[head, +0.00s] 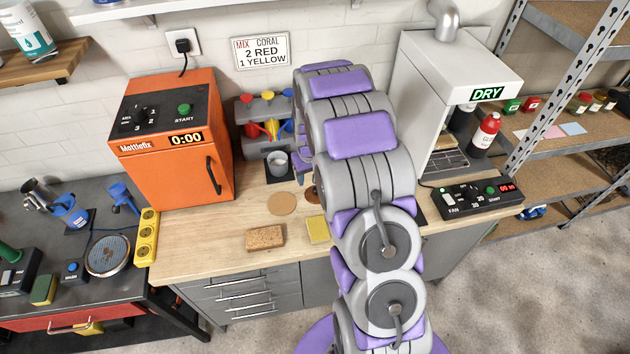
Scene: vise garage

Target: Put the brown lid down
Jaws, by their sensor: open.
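A flat tan disc (282,204) lies on the wooden workbench top, left of my arm. A darker brown round piece (312,196), likely the brown lid, shows just right of it at the arm's edge; the rest of it is hidden behind my arm. My gripper (302,174) is mostly hidden behind my arm; only a grey and purple sliver shows, above the dark brown piece. It is open. Whether it touches the brown piece cannot be seen.
A grey metal cup (277,163) stands under the dispenser (265,118) with coloured funnels. A cork block (265,238) and a yellow pad (318,229) lie near the front edge. An orange machine (171,138) stands left, a drying hood (428,90) right. Bare wood lies at left front.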

